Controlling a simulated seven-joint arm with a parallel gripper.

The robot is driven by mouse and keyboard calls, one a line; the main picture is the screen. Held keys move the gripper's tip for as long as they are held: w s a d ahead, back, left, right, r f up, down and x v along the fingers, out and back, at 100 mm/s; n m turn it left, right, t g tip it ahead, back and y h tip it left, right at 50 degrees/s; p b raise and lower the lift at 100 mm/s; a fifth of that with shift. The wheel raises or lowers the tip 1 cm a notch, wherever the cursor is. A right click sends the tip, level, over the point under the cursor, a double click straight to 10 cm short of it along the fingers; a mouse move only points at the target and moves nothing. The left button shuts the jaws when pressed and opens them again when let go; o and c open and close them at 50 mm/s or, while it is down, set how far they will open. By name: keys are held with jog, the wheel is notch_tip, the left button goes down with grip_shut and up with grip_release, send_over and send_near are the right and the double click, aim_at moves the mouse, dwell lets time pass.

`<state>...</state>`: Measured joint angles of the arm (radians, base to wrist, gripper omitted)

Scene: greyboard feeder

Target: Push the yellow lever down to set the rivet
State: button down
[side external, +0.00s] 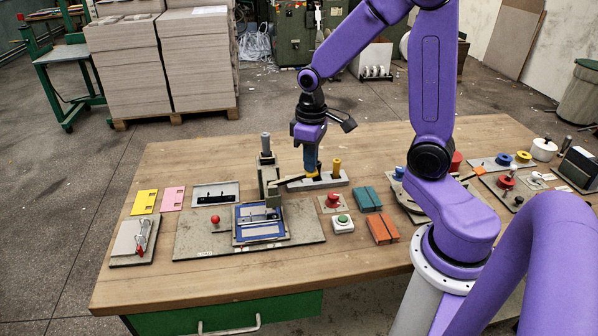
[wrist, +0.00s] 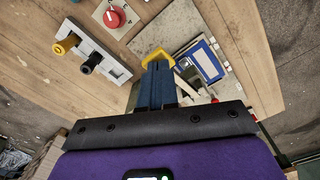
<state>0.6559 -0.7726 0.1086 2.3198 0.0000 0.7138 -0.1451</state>
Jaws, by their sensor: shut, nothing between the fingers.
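The rivet press (side external: 268,178) stands at the back of a grey base plate. Its dark lever arm (side external: 292,181) reaches right to a yellow lever end (side external: 313,175). My gripper (side external: 310,170) points down with its blue fingers shut and empty, right at the yellow end. In the wrist view the fingertips (wrist: 157,68) overlap the yellow lever end (wrist: 158,55), which shows just past them. Whether they touch it I cannot tell. The lever looks roughly level, slightly raised at its yellow end. A blue-framed fixture (side external: 239,239) lies in front of the press. I cannot make out the rivet.
A grey block (side external: 340,182) with a yellow peg (side external: 337,165) and a black peg (wrist: 92,61) stands close to my gripper. A red knob (side external: 333,201), a green button (side external: 343,220) and teal blocks (side external: 367,199) lie nearby. The front table edge is clear.

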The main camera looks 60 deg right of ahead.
jog(key=shift+r, duration=2.75)
jog(key=s+a+n, duration=0.4)
jog(key=s+a, duration=0.1)
jog(key=s, duration=0.4)
jog(key=s+a+n, duration=0.5)
jog(key=s, duration=0.5)
jog(key=shift+s+a+f+n, duration=0.25)
jog(key=shift+f+n, duration=0.05)
